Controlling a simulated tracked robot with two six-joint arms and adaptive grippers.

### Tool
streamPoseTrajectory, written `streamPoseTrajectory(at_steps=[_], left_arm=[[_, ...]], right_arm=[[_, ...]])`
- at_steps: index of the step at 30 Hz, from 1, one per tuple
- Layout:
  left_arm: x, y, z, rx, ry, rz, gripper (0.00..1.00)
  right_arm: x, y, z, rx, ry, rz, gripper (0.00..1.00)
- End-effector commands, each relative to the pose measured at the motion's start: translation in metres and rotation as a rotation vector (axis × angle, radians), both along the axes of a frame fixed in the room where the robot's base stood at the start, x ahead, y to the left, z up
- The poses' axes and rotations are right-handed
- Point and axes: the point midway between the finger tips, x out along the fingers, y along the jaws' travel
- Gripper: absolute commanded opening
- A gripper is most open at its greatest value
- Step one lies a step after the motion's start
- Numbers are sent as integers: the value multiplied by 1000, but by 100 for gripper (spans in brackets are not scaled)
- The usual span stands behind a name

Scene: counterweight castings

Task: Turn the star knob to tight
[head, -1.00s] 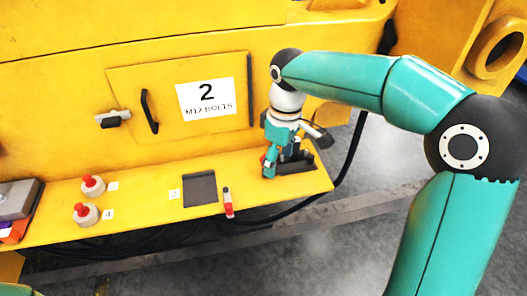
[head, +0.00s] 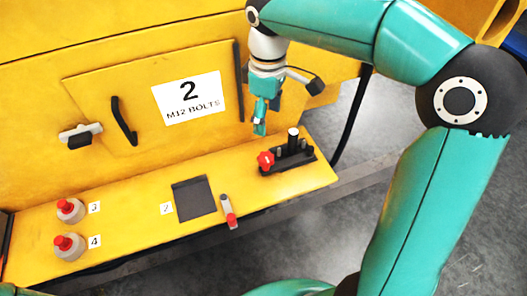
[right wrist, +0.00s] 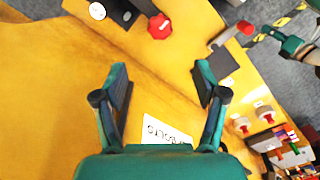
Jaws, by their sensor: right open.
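The red star knob (head: 266,160) sits at the left end of a black clamp fixture (head: 300,163) on the right part of the yellow shelf. It also shows near the top of the right wrist view (right wrist: 160,26). My right gripper (head: 260,128) is above the knob, apart from it, open and empty. In the right wrist view its two fingers (right wrist: 160,72) are spread, with the knob beyond the tips. I cannot make out any tight mark or the knob's turn. A teal part, likely my left gripper (right wrist: 288,44), shows at the wrist view's upper right; its jaws are unclear.
A dark square pad (head: 193,199) and a red-tipped lever (head: 229,212) lie left of the fixture. Two red-topped buttons (head: 70,210) are further left. Behind stands a yellow panel with a white label (head: 187,97) and a black handle (head: 124,121). A dark cable hangs right of the shelf.

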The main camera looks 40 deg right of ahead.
Motion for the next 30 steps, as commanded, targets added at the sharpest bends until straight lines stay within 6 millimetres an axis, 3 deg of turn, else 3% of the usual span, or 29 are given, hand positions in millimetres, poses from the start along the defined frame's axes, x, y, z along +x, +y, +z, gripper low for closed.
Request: streamPoseTrajectory(at_steps=[12, 18, 24, 30], left_arm=[[0, 0, -1, 0, -1, 0, 40], [0, 0, 0, 0, -1, 0, 40], [0, 0, 1, 0, -1, 0, 40], [0, 0, 1, 0, -1, 0, 40]], right_arm=[[0, 2, -90, 0, 7, 5, 72], [1, 2, -124, 1, 4, 5, 72], [2, 2, -140, 0, 1, 5, 72], [2, 2, -143, 0, 0, 6, 72]])
